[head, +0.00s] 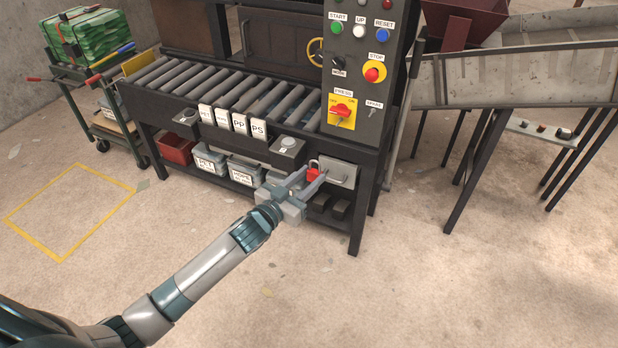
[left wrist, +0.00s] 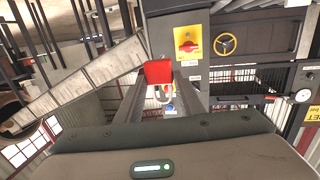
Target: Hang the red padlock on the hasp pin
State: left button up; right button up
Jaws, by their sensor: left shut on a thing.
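My left gripper (head: 308,180) is shut on the red padlock (head: 313,174), low in front of the conveyor bench. In the left wrist view the padlock (left wrist: 158,72) shows as a red block between the two fingers, with its grey shackle partly visible below the body. I cannot make out the hasp pin for certain in either view. A red switch on a yellow plate (head: 342,110) is on the control panel above; the plate also shows in the left wrist view (left wrist: 187,43), up and right of the padlock. My right gripper is not in view.
The bench carries a roller conveyor (head: 220,90), with a grey box (head: 340,173) under its edge beside the padlock. Grey bins (head: 243,170) sit on the lower shelf. The control panel (head: 365,60) stands above. A metal chute (head: 530,75) is at right.

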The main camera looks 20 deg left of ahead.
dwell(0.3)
pick_arm(q)
jog(key=shift+r, duration=0.1)
jog(key=shift+r+p, duration=0.3)
jog(key=shift+p, duration=0.25)
dwell(0.4)
jog(key=shift+s, duration=0.2)
dwell(0.4)
jog(key=shift+d+p+v, duration=0.2)
jog(key=shift+p+v, duration=0.35)
jog(key=shift+v, duration=0.5)
jog(key=shift+d+p+v, duration=0.2)
jog(key=shift+p+v, duration=0.35)
jog(key=shift+v, duration=0.5)
jog(key=shift+d+f+p+v, duration=0.1)
jog(key=shift+d+p+v, duration=0.2)
jog(key=shift+v, duration=0.7)
jog(key=shift+d+f+p+v, duration=0.1)
jog(key=shift+p+v, duration=0.35)
jog(key=shift+v, duration=0.5)
jog(key=shift+d+f+p+v, duration=0.15)
jog(key=shift+p+v, duration=0.2)
jog(key=shift+v, duration=0.65)
jog(key=shift+r, duration=0.1)
